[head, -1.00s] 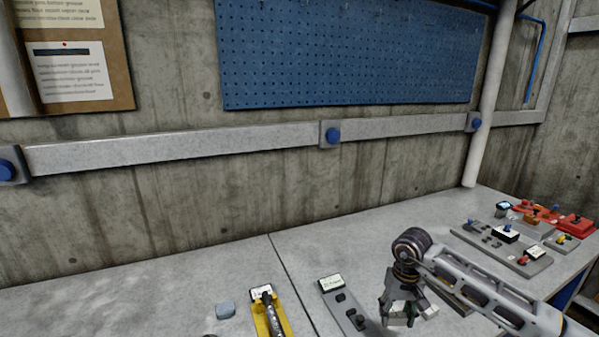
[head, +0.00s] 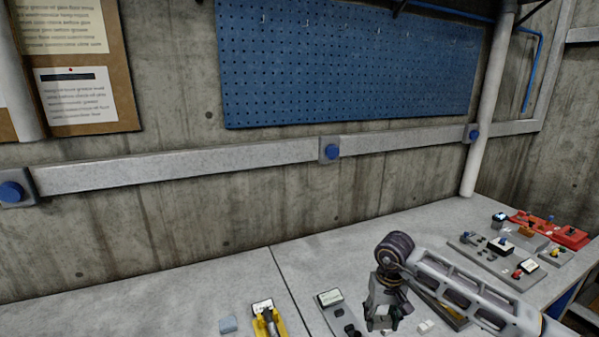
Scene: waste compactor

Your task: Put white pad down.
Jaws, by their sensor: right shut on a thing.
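My right gripper (head: 381,322) points down at the lower right of the head view, above the grey table. It is shut on a small pale thing between its fingertips, which looks like the white pad; the fingers hide most of it. I cannot tell whether it touches the surface. A separate small white piece (head: 426,327) lies just right of the gripper. My left gripper is not in view.
A grey board with dark parts (head: 329,298) lies left of the gripper. Grey fixture boards (head: 490,262) and red boxes (head: 570,235) stand right. The table behind is clear.

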